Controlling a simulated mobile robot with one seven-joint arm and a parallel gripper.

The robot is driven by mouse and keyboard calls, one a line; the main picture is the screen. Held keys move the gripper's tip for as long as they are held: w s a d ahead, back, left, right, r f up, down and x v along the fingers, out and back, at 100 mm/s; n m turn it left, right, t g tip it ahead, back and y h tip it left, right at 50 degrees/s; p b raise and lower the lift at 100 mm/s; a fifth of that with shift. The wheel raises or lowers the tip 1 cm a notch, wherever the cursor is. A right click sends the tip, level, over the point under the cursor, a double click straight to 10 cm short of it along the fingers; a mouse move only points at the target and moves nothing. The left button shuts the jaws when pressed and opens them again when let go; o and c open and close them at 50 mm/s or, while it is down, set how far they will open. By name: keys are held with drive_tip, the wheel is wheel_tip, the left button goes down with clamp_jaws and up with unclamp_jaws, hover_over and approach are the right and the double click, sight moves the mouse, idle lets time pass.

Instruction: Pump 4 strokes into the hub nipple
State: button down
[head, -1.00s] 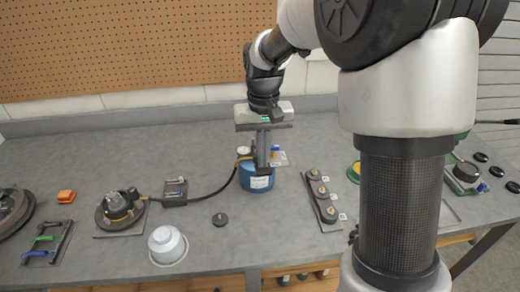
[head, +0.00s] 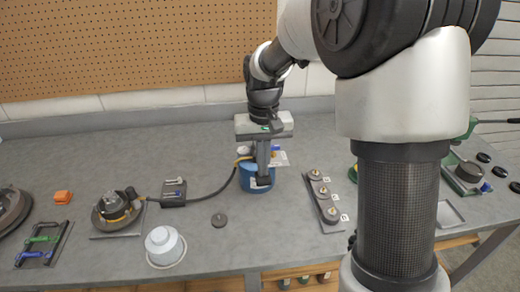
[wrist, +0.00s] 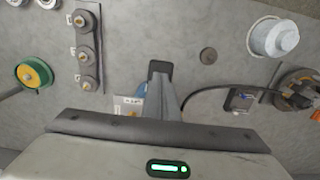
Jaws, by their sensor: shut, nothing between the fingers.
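The blue grease pump pot (head: 250,184) stands on the bench below my gripper. My gripper (head: 263,184) points down, shut and empty, and overlaps the front and top of the pot. Whether it touches the pump's top or handle I cannot tell. In the wrist view the shut fingers (wrist: 160,68) hide most of the blue pot (wrist: 140,90). A dark hose (head: 218,195) runs left from the pot to the hub (head: 117,207), which sits on a grey plate. The hose's end is at the hub's right side; the nipple itself is too small to make out.
A white cup (head: 164,245) and a small dark disc (head: 219,220) lie in front. A rail with several knobs (head: 325,200) stands right of the pot. A small dark block (head: 173,192) is beside the hose. A clamp rack (head: 43,244) is at the left.

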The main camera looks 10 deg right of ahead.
drive_tip(key=shift+w+r+p, duration=0.2)
drive_tip(key=shift+r+p, duration=1.25)
drive_tip(key=shift+r, duration=0.15)
drive_tip(key=shift+w+r+p, duration=0.2)
drive_tip(key=shift+r+p, duration=1.2)
drive_tip(key=shift+r, duration=0.15)
drive_tip(key=shift+f, duration=0.1)
drive_tip(key=shift+s+f+b, duration=0.15)
drive_tip(key=shift+f+b, duration=0.3)
drive_tip(key=shift+f, duration=0.15)
drive_tip(key=shift+s+f+b, duration=0.15)
drive_tip(key=shift+f+b, duration=0.3)
drive_tip(key=shift+f, duration=0.1)
drive_tip(key=shift+s+f+b, duration=0.15)
drive_tip(key=shift+f+b, duration=0.65)
drive_tip(key=shift+f, duration=0.4)
